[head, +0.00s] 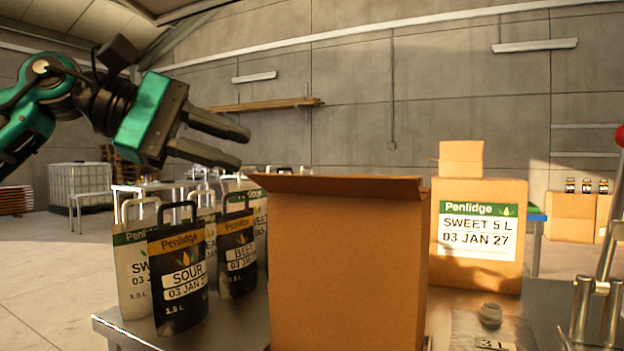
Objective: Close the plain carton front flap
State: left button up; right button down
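The plain brown carton (345,275) stands upright on the steel table in the middle of the head view, its blank front face toward me. Its front flap (338,186) shows as a narrow band along the top front edge, sticking outward and seen nearly edge-on, so it is not folded down over the top. The carton's inside and other flaps are hidden. My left gripper (241,147) is up and to the left of the carton, above the pouches. Its two dark fingers are apart with nothing between them, and it touches no flap. My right gripper is out of view.
Black and white Penlidge pouches (183,275) with handles stand close left of the carton. A clear pouch (488,330) and metal levers (597,310) are at front right.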

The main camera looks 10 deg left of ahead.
aim_at(328, 186)
pick_arm(q)
jog(key=x, duration=1.1)
jog(key=shift+d+b, duration=0.25)
jog(key=shift+b, duration=0.2)
jog(key=shift+f, duration=0.1)
grip_shut()
